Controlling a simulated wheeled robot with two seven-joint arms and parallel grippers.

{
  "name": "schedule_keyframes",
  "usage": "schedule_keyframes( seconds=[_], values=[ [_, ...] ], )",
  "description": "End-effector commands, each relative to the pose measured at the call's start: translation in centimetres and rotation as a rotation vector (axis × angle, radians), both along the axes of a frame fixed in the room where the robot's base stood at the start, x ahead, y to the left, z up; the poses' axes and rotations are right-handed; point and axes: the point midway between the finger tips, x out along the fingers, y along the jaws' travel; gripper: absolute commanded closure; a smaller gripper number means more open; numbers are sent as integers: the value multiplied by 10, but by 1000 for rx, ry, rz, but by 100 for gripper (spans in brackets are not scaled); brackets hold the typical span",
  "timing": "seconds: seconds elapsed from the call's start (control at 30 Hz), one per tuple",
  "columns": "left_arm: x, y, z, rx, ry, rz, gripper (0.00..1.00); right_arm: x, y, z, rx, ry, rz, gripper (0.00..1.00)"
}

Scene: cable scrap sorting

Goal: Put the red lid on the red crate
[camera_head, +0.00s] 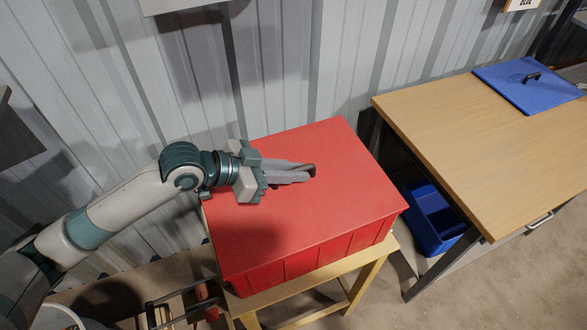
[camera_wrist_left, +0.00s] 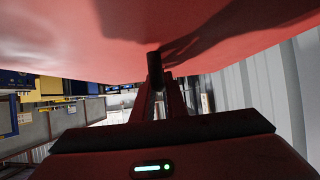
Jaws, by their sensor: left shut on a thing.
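The red lid (camera_head: 325,205) covers the top of the red crate (camera_head: 318,258). It looks level, and its edges line up with the ribbed crate walls I can see; the far edges are hard to judge. My left gripper (camera_head: 301,173) lies low over the middle of the lid, shut on its dark handle (camera_head: 309,167). In the left wrist view, the handle (camera_wrist_left: 154,64) sits between the fingers, and the red lid (camera_wrist_left: 90,40) fills the upper part. The inside of the crate is hidden. My right gripper is out of view.
The crate stands on a yellow wooden stand (camera_head: 365,272). A wooden table (camera_head: 460,130) at the right bears a blue lid (camera_head: 515,92) with a handle. A blue bin (camera_head: 437,237) is low between stand and table. A corrugated metal wall (camera_head: 300,50) rises close behind.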

Motion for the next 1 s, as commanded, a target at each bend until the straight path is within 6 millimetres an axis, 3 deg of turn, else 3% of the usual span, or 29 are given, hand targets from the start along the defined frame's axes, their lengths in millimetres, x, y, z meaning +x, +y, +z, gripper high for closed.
schedule_keyframes(
  seconds=[0.23, 0.27, 0.33, 0.77, 1.0],
  values=[
    [0, 0, 1, -1, -2, 0, 100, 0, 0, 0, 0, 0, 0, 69],
    [0, 0, 1, -1, -2, 0, 81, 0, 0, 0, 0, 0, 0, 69],
    [0, 0, 1, -1, -2, 0, 66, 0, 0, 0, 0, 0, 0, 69],
    [-1, 4, 1, 1, -1, 0, 66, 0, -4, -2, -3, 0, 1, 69],
    [-8, 23, 10, 4, -4, 1, 66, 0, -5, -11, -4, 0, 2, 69]
  ],
)
